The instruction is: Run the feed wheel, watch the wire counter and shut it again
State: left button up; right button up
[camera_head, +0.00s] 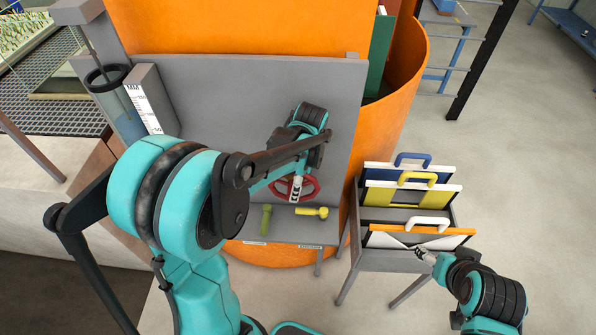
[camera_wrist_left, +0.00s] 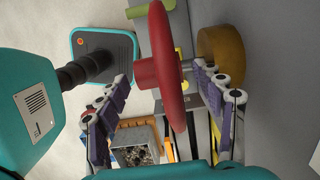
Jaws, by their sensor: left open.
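The red handwheel (camera_head: 312,189) is in front of the grey panel (camera_head: 220,85). It also shows edge-on in the left wrist view (camera_wrist_left: 160,65). My left gripper (camera_head: 296,187) is at the wheel; in the left wrist view its fingers (camera_wrist_left: 163,82) stand apart on either side of the rim. Contact is unclear. A box with a white scale marked MM (camera_head: 140,102) stands at the panel's left edge, beside a clear cylinder (camera_head: 122,118); its reading is too small to make out. My right gripper (camera_head: 425,254) is small beside the board rack, its fingers unclear.
A rack (camera_head: 385,262) holds boards with blue, yellow and white handles at the right. A large orange drum (camera_head: 400,105) stands behind the panel.

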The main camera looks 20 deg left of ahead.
pick_arm(q)
notch_tip(320, 180, up, 10)
jog(key=d, duration=0.1)
jog(key=shift+d, duration=0.15)
jog(key=shift+w, duration=0.15)
dwell(0.3)
